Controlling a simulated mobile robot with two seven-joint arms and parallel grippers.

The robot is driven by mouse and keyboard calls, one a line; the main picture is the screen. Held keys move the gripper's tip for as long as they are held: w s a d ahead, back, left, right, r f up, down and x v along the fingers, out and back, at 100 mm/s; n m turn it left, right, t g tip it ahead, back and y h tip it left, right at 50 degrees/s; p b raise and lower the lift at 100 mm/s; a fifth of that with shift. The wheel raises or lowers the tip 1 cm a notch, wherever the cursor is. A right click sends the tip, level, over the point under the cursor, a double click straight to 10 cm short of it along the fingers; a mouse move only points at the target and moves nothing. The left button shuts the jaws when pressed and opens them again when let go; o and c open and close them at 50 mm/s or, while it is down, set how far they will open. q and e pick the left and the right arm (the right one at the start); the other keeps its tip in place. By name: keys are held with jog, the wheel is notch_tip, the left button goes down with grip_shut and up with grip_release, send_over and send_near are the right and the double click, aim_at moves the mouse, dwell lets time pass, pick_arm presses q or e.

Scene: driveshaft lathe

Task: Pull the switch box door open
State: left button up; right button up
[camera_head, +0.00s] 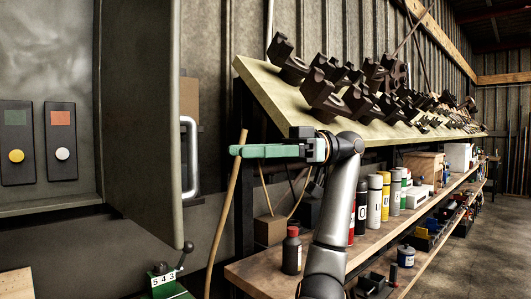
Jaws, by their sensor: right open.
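The switch box (50,90) is at the left, a grey metal box with its inside showing. Its grey door (145,110) stands swung out from the box's right side, so the opening is exposed. A pale D-shaped handle (194,158) is on the door's outer face. Two dark switch plates show inside, one with a yellow button (16,156) and one with a white button (62,154). My right gripper (238,151) has green fingers pointing left toward the handle. It is open and empty, to the right of the handle with a visible gap. My left gripper is not in view.
A slanted board (300,100) of dark tool holders is above and behind my right arm. A wooden shelf (255,272) below carries several bottles and cans. A thin wooden stick (222,215) leans behind the gripper. A green lever block (163,284) is below the door.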

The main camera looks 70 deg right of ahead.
jog(key=v, duration=0.3)
jog(key=shift+s+d, duration=0.1)
dwell(0.5)
